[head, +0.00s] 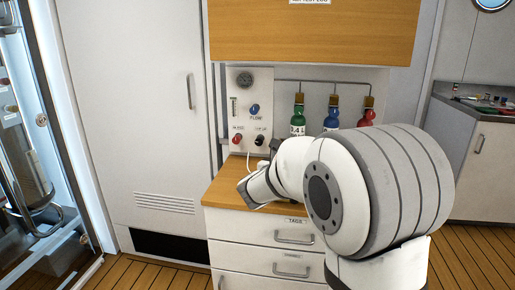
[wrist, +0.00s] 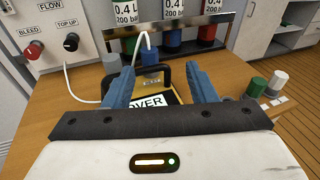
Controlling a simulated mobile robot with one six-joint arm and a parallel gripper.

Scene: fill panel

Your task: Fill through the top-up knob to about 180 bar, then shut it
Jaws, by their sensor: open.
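The black top-up knob (head: 260,140) is on the lower right of the white panel, beside the red bleed knob (head: 237,139). In the wrist view the top-up knob (wrist: 71,42) is at upper left, outside my fingers. My gripper (wrist: 159,70) is open, its two blue fingers apart and pointing over the counter, and it holds nothing. A blue fitting (wrist: 150,57) with a white hose shows beyond and between the fingertips. The round gauge (head: 245,79) is at the panel's top; its reading is too small to tell. In the head view my arm hides the gripper.
Green (head: 298,120), blue (head: 332,118) and red (head: 367,117) bottles stand behind a metal rail. The blue flow knob (head: 254,109) is above the other knobs. A printed card (wrist: 150,101) lies under my fingers. Green (wrist: 256,88) and white (wrist: 278,80) small items stand at right.

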